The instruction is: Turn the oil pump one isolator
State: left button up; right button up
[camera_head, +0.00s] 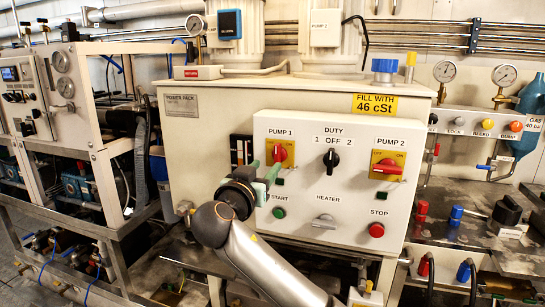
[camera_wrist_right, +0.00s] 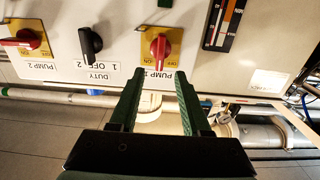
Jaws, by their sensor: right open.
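The pump 1 isolator (camera_head: 281,152) is a red knob on a yellow plate, on the white control panel under the "PUMP 1" label. Its handle stands roughly upright. In the head view my right gripper (camera_head: 267,174) is just below and left of it. In the right wrist view, where the panel appears upside down, the red isolator knob (camera_wrist_right: 158,48) lies ahead, between the lines of the two green fingers. My right gripper (camera_wrist_right: 159,82) is open and empty, and appears apart from the knob. My left gripper is not in view.
The pump 2 isolator (camera_head: 387,167) has its red handle lying sideways. The black duty switch (camera_head: 331,159) is between the isolators. Below are the green start button (camera_head: 279,212), heater switch (camera_head: 324,221) and red stop button (camera_head: 376,230).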

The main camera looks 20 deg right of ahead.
aim_at(276, 155)
jog(key=x, duration=0.7)
jog(key=shift+w+d+p, duration=0.15)
jog(key=shift+w+p, duration=0.05)
jog(key=shift+p, duration=0.15)
grip_shut()
